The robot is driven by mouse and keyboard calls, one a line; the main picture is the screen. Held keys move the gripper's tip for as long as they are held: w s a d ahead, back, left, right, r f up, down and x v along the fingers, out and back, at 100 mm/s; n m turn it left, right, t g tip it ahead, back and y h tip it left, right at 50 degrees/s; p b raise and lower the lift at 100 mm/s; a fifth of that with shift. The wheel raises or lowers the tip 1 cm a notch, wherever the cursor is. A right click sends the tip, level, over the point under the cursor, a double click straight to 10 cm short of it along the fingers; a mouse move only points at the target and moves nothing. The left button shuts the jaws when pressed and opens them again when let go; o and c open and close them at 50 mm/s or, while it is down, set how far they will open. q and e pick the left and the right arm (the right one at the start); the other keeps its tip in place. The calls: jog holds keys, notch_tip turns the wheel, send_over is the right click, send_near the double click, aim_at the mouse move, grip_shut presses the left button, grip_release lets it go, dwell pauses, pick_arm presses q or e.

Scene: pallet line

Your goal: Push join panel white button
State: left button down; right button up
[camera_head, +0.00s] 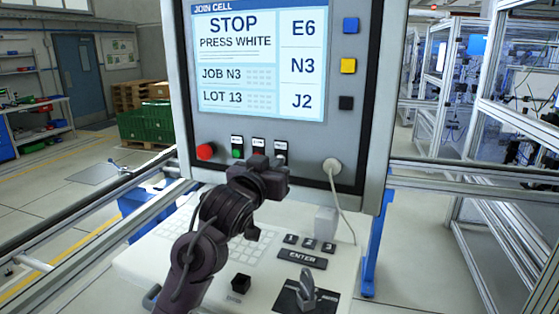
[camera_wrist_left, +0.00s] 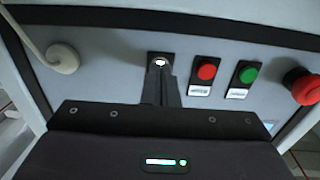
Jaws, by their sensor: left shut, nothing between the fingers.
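The join panel (camera_head: 345,120) stands upright in front of me, and its screen (camera_head: 235,60) reads "STOP PRESS WHITE". The white button (camera_wrist_left: 160,62) is on a dark plate at the end of the small button row, beside the red button (camera_wrist_left: 207,72) and green button (camera_wrist_left: 246,75). My left gripper (camera_wrist_left: 167,82) is shut and empty, its fingertips right at the lower edge of the white button in the wrist view. I cannot tell whether they touch. In the head view the left gripper (camera_head: 276,172) largely hides the white button. My right gripper is not in view.
A red mushroom button (camera_head: 205,151) sits at the panel's left. A grey cable plug (camera_head: 332,166) is to the right of the button row. Below is a white console with an ENTER key (camera_head: 302,258) and a key switch (camera_head: 306,284). Metal rails run on both sides.

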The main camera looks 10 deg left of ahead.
pick_arm(q)
jog(key=shift+w, duration=0.25)
jog(key=shift+s, duration=0.15)
jog(key=s, duration=0.4)
jog(key=shift+s+a+p, duration=0.25)
jog(key=shift+s+p, duration=0.05)
jog(key=shift+s, duration=0.05)
dwell(0.4)
jog(key=shift+r, duration=0.1)
